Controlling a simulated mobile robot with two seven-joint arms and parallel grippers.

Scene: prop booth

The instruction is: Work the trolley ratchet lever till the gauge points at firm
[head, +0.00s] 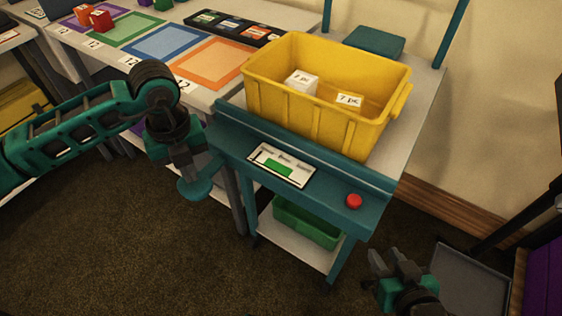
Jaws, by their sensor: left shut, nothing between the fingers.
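The teal trolley (300,147) stands in the middle of the head view. On its front rail is a white gauge plate (296,178) with a green bar (278,168) and small labels. I cannot read the labels or tell which one the gauge points at. A teal lever with a rounded end (196,190) sticks out at the trolley's left front corner. My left gripper (182,160) is shut and empty, just above the lever end; I cannot tell whether they touch. My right gripper (390,264) is open and empty, low at the right, apart from the trolley.
A yellow bin (325,115) with labelled contents stands on the trolley top. A red button (354,201) sits right of the gauge. A green tray (306,224) lies on the lower shelf. A table with coloured squares (165,42) adjoins at left. Carpet in front is clear.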

